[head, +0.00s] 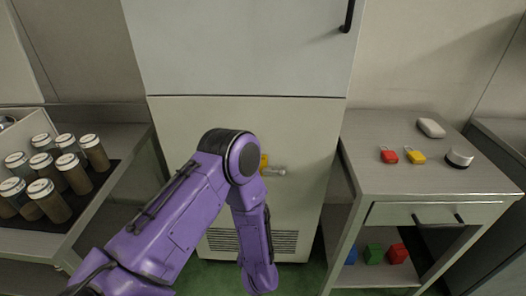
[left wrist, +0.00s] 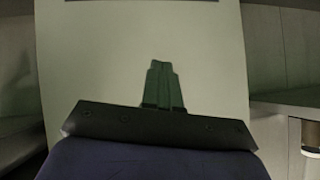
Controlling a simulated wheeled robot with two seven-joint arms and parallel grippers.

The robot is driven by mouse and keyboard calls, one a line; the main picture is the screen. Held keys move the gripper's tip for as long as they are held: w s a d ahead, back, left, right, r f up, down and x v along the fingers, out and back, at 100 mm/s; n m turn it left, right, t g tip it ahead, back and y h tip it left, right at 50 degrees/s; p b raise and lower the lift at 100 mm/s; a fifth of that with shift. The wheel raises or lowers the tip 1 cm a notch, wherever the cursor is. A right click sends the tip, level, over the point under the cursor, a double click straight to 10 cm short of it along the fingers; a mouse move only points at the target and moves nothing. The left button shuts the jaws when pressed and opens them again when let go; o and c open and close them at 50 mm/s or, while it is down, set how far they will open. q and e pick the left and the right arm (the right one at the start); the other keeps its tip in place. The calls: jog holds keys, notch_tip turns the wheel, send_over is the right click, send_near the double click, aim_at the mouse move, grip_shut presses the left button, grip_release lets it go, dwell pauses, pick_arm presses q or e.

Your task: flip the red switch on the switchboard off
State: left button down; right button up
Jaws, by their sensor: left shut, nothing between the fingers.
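A tall pale cabinet (head: 300,130) stands straight ahead; I cannot tell whether it is the switchboard. A small yellow piece (head: 264,163) with a grey handle (head: 275,171) is on its lower front, partly behind my purple left arm. No red switch shows in either view. My left gripper (left wrist: 161,66) shows in the left wrist view, its dark fingers together and empty, in front of a pale panel (left wrist: 90,60). In the head view the left forearm points down and the fingers cannot be made out. My right gripper is out of view.
A rack of several lidded jars (head: 50,200) stands at left. A grey side table (head: 390,180) at right holds a red padlock (head: 389,156), a yellow padlock (head: 415,155) and a round silver-and-black object (head: 459,158). Coloured blocks (head: 374,253) lie beneath. A black handle (head: 347,16) is on the upper door.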

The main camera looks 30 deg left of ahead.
pick_arm(q)
jog(key=w+r+g, duration=0.2)
jog(key=w+r, duration=0.4)
jog(key=r, duration=0.4)
jog(key=w+d+r+n+g+p, duration=0.1)
jog(key=w+r+g, duration=0.1)
jog(key=w+r, duration=0.4)
jog(key=w+d+r+n+g+p, duration=0.1)
jog(key=w+r, duration=0.5)
jog(key=r, duration=1)
jog(key=shift+w+d+g, duration=0.15)
jog(key=shift+w+g, duration=0.1)
jog(key=shift+g, duration=0.45)
jog(key=shift+f, duration=0.1)
jog(key=x, duration=1)
jog(key=shift+p, duration=0.4)
jog(key=s+a, duration=0.1)
jog(key=s+a+p, duration=0.1)
jog(key=a, duration=0.1)
jog(key=shift+s+a, duration=0.1)
jog(key=shift+a, duration=0.1)
